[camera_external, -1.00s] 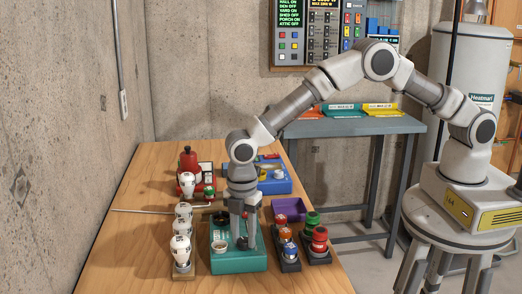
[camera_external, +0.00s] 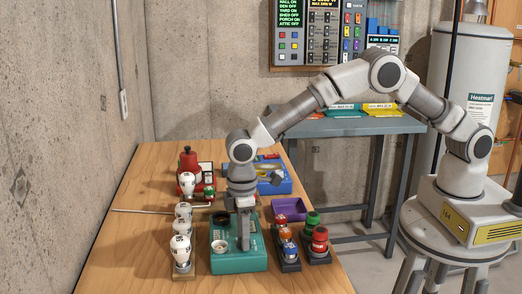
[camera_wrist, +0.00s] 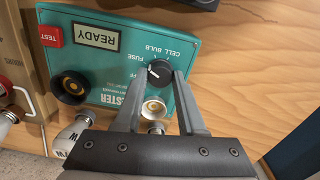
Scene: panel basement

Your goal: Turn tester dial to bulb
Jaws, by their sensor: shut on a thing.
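The teal tester (camera_external: 256,262) stands on the wooden bench below my gripper (camera_external: 243,246). In the wrist view the tester (camera_wrist: 118,60) appears upside down. Its black dial (camera_wrist: 160,74) has a light pointer mark that seems to face the FUSE side; exact setting is hard to tell. OFF, FUSE, CELL and BULB labels lie around it. My gripper (camera_wrist: 162,77) has one finger on each side of the dial and is shut on it. The display reads READY, beside a red TEST button (camera_wrist: 51,36). The fingers hide the dial in the external view.
White bulbs (camera_external: 181,249) stand in a rack left of the tester. Red, blue and green parts in dark racks (camera_external: 289,264) stand at its right, with a purple bin (camera_external: 289,208) behind. A red device (camera_external: 188,163) and a blue box (camera_external: 275,184) sit farther back.

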